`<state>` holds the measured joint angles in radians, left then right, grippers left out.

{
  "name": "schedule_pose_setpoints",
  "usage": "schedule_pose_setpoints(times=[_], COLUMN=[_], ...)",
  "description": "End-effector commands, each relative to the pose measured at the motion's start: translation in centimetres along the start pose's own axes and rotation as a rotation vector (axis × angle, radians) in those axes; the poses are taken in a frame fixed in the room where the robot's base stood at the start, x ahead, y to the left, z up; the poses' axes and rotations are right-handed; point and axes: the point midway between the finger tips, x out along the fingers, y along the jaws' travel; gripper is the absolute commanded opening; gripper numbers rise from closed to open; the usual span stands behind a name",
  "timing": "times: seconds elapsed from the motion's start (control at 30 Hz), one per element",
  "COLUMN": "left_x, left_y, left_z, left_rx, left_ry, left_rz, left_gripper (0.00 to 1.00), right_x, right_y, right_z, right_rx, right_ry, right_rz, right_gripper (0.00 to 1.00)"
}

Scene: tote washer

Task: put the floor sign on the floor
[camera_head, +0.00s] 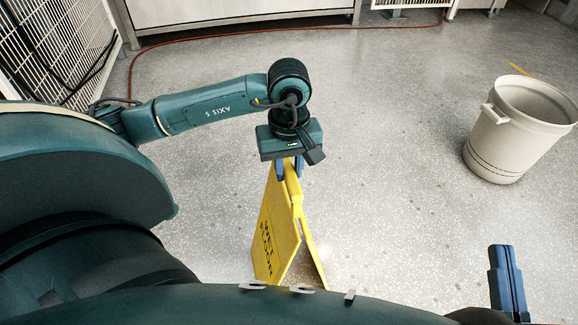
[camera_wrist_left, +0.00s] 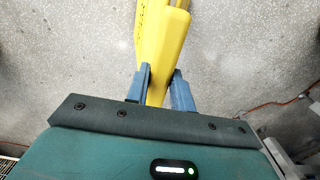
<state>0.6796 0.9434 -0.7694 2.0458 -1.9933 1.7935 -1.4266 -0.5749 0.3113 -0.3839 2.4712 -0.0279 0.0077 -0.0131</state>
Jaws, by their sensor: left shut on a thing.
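The yellow floor sign (camera_head: 276,230) with "WET FLOOR" lettering hangs below my left gripper (camera_head: 289,170) in the head view, its two panels spread apart at the bottom. My left gripper is shut on the sign's top edge. In the left wrist view the blue fingers (camera_wrist_left: 160,88) sit on either side of the yellow sign (camera_wrist_left: 162,45). The sign's lower end is partly hidden by my own body, so I cannot tell whether it touches the floor. My right gripper (camera_head: 507,280) shows at the lower right; its fingers look close together, and nothing is visible in them.
A cream bin (camera_head: 510,135) stands on the speckled grey floor (camera_head: 400,190) at the right. A white wire cage (camera_head: 60,50) is at the upper left. An orange hose (camera_head: 200,37) runs along the back by the white machine base (camera_head: 240,12). The floor around the sign is clear.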

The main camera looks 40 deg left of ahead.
Motion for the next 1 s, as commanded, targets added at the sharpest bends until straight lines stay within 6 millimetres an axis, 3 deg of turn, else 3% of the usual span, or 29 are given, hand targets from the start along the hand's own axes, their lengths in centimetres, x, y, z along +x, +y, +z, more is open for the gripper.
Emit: schedule_pose_setpoints(times=[0.03, 0.07, 0.3, 0.63, 1.0], left_x=[0.1, 0.1, 0.1, -0.5, -8.1], left_y=[0.1, 0.0, 0.0, 0.0, 0.1], left_z=[0.0, 0.0, 0.0, 0.0, -0.1], left_rx=[0.000, 0.000, 0.000, 0.000, 0.001], left_ry=[0.002, 0.000, 0.000, 0.000, 0.003], left_rz=[0.003, 0.000, 0.000, 0.000, 0.003], left_gripper=[0.00, 0.26, 0.45, 0.45, 0.45], right_x=[0.0, 0.1, 0.3, 0.5, -0.2], right_y=[0.0, 0.0, 0.1, 0.2, 0.1], right_z=[0.1, -0.1, -0.5, -0.8, -0.2], right_rx=[-0.003, -0.006, -0.014, -0.009, -0.034], right_ry=[0.006, 0.011, 0.023, 0.014, -0.071], right_rz=[-0.001, -0.001, -0.003, -0.003, 0.016], right_gripper=[0.00, 0.00, 0.00, 0.00, 0.00])
